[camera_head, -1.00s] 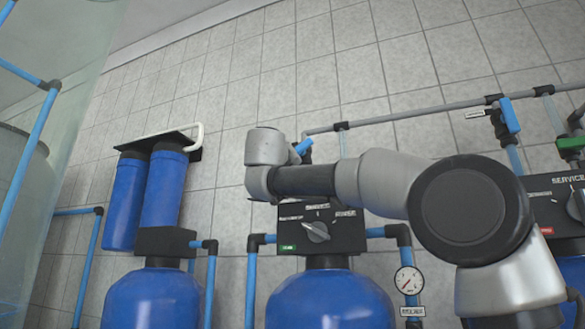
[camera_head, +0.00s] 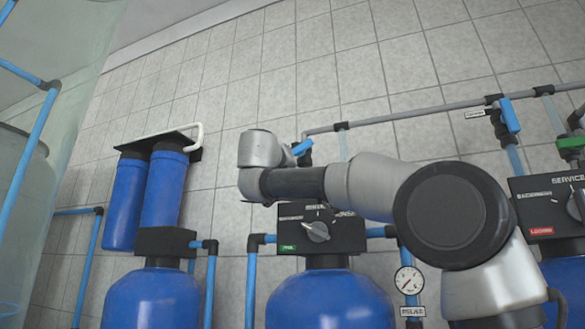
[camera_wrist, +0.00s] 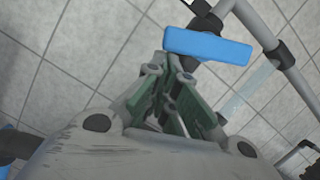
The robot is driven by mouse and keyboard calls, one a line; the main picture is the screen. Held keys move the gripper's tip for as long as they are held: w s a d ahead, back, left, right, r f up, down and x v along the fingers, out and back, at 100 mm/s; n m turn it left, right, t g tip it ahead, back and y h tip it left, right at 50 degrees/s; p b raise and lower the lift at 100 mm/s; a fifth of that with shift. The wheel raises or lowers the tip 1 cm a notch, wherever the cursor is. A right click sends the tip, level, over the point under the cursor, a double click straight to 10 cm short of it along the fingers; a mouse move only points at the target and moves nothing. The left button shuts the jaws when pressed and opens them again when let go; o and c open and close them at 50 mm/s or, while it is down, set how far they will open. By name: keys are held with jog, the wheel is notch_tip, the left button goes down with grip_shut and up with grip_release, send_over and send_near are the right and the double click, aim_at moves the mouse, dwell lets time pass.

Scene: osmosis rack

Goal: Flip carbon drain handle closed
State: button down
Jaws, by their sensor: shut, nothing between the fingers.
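A blue valve handle (camera_head: 303,147), probably the carbon drain handle, shows just right of my wrist in the head view, partly hidden by my arm. In the wrist view the blue handle (camera_wrist: 208,46) is a flat bar lying nearly level, tilted slightly down to the right, on a dark valve body. My gripper (camera_wrist: 172,72) is shut and empty, with green-grey fingers. Its tips appear just below the handle's left part; whether they touch it I cannot tell. In the head view my gripper is hidden behind my wrist.
A grey pipe (camera_head: 420,113) runs along the tiled wall. Another blue handle (camera_head: 510,115) is at the right. A black control head (camera_head: 333,229) sits on a blue tank (camera_head: 330,300) below my arm. Blue filter housings (camera_head: 163,190) hang at the left.

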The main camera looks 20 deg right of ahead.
jog(key=shift+w+a+r+m+g+h, duration=0.2)
jog(key=shift+a+m+h, duration=0.1)
jog(key=shift+m, duration=0.65)
jog(key=shift+w+a+r+m+g+h, duration=0.1)
jog(key=shift+w+a+r+m+h, duration=0.15)
jog(key=shift+m, duration=0.65)
jog(key=shift+w+a+r+m+g+h, duration=0.1)
jog(key=shift+w+a+r+m+h, duration=0.15)
jog(key=shift+m, duration=0.7)
jog(key=shift+s, duration=0.1)
jog(key=shift+f, duration=0.1)
